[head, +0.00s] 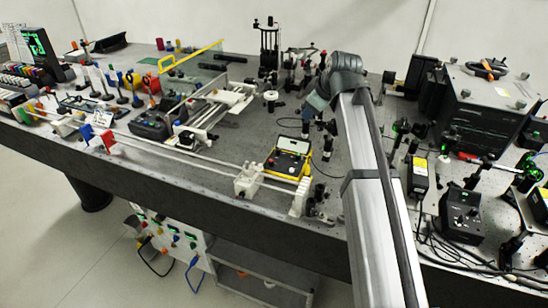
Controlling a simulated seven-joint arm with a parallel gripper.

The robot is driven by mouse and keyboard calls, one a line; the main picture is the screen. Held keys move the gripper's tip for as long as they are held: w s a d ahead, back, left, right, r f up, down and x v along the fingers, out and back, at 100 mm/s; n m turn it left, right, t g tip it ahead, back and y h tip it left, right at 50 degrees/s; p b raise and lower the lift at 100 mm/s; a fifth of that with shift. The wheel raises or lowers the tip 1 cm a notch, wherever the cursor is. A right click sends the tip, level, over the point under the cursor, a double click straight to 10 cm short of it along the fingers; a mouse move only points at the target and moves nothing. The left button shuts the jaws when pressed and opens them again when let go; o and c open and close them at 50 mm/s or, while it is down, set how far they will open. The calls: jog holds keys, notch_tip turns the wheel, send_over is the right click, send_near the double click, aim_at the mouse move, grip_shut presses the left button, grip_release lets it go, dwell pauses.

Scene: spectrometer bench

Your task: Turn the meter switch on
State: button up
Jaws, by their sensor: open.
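No meter is labelled legibly. A yellow-edged black box (289,158), with a light panel and a small red part on top, stands near the bench's front edge and may be the meter. A black box with knobs and a small green light (461,215) stands at the right. I cannot make out a switch or its position on either. My gripper (309,113) is at the end of the bent arm, above the bench and behind the yellow-edged box, apart from it. Its fingers are small and hard to separate from the dark mounts behind; it holds nothing that I can see.
Long white rails with a white block (248,181) run along the front of the bench (235,222). Dark optical posts (269,50) stand behind my gripper. A large black instrument (485,112) and loose cables crowd the right side. Some bare bench lies left of the arm.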

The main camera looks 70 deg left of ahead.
jog(key=s+d+f+n+g+h, duration=0.2)
jog(key=s+d+n+g+h, duration=0.15)
jog(key=s, duration=0.45)
send_near(272, 161)
jog(key=shift+m+h, duration=0.35)
jog(key=shift+m, duration=0.1)
jog(key=x, duration=0.8)
jog(key=shift+a, duration=0.35)
jog(key=shift+c, duration=0.3)
grip_shut()
